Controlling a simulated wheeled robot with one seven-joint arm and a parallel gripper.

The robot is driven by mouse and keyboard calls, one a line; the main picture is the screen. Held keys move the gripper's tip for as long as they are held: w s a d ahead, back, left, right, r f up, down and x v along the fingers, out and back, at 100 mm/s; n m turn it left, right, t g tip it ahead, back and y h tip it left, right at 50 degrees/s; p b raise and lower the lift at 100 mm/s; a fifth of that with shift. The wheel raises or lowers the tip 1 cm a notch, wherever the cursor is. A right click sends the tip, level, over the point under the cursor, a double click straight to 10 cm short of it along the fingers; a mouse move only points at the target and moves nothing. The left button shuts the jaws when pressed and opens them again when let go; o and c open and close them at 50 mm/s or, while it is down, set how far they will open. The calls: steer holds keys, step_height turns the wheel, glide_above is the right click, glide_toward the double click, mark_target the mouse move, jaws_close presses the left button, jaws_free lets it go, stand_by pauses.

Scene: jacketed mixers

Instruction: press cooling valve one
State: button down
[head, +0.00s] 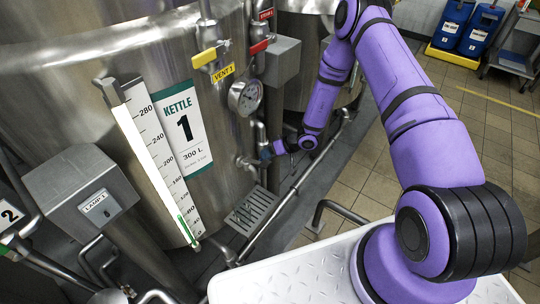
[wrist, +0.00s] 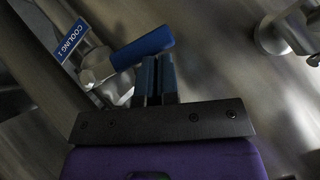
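The cooling valve one has a blue lever handle (wrist: 143,47) on a metal valve body (wrist: 97,68). A blue label (wrist: 70,40) reading COOLING 1 is beside it in the wrist view. My gripper (wrist: 157,60) has its two fingers together, with only a thin line between them and nothing seen held. Its fingertips are right by the blue handle, near its free end; I cannot tell whether they touch. In the head view my gripper (head: 270,151) is low beside the kettle marked 1 (head: 225,140), where the valve is too small to make out clearly.
A pressure gauge (head: 244,97), a yellow handle (head: 205,57) and a red handle (head: 259,47) sit above on the kettle's pipework. A pipe runs along the floor (head: 345,185).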

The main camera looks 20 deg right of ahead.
steer(key=shift+s+a+f, duration=0.25)
steer(key=shift+a+f, duration=0.1)
steer(key=shift+f, duration=0.2)
steer(key=shift+s+a+f, duration=0.2)
steer(key=shift+a+f, duration=0.1)
steer(key=shift+f, duration=0.2)
steer(key=shift+s+f, duration=0.15)
